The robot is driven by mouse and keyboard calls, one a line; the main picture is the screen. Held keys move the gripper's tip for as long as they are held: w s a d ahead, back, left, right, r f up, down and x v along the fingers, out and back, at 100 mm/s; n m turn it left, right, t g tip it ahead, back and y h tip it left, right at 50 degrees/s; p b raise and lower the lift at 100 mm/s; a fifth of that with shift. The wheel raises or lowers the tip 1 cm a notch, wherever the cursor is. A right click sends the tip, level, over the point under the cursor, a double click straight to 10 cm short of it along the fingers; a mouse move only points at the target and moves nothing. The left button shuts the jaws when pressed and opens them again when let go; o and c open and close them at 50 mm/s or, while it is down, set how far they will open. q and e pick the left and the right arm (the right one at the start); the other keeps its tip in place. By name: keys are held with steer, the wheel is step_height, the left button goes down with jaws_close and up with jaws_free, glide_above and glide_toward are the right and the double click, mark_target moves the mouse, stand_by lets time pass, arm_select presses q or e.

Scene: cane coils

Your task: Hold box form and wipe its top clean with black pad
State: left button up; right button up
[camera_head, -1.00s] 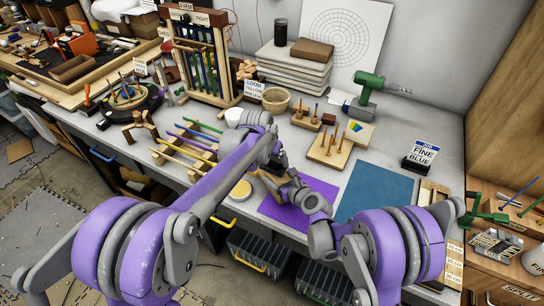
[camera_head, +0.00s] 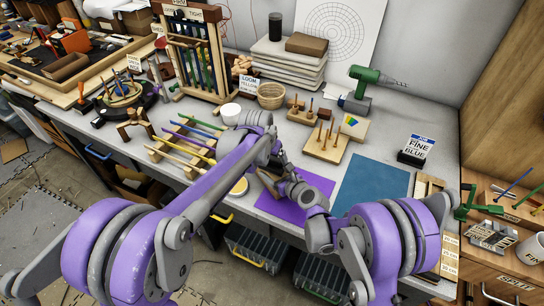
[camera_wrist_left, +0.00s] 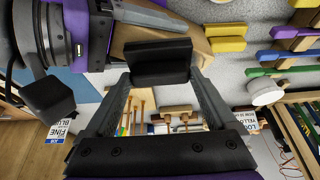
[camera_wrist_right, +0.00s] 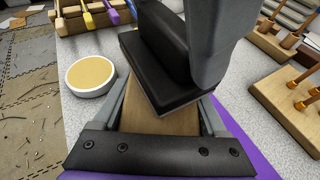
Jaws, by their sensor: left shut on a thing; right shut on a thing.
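My left gripper (camera_wrist_left: 160,78) is shut on the black pad (camera_wrist_left: 158,58), which spans between its fingers. My right gripper (camera_wrist_right: 162,108) is shut on the box form (camera_wrist_right: 148,112), a light wooden block. In the right wrist view, the black pad (camera_wrist_right: 150,62) lies over the top of the box form, with the left gripper's grey finger beside it. The box form also shows behind the pad in the left wrist view (camera_wrist_left: 197,28). Whether pad and wood touch is hard to tell. In the head view, the left arm mostly hides both things above the purple mat (camera_head: 293,207).
A round tin with a yellowish top (camera_wrist_right: 91,74) stands beside the box form. A rack with coloured rods (camera_head: 178,150) lies to the left and a wooden peg block (camera_head: 326,144) behind. A blue mat (camera_head: 374,190) to the right is clear.

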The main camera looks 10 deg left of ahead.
arm_select(q)
steer(key=shift+w+a, duration=0.85)
steer(key=shift+w, duration=0.1)
steer(key=shift+w+a, duration=0.1)
steer(key=shift+w+a+f, duration=0.1)
steer(key=shift+w+a, duration=0.7)
steer(key=shift+w, duration=0.1)
steer(key=shift+w+a, duration=0.85)
steer(key=shift+w, duration=0.1)
steer(key=shift+s+f, duration=0.1)
steer(key=shift+s+d, duration=0.1)
steer(key=shift+d, duration=0.05)
steer(key=shift+s+d, duration=0.8)
steer(key=shift+s, duration=0.05)
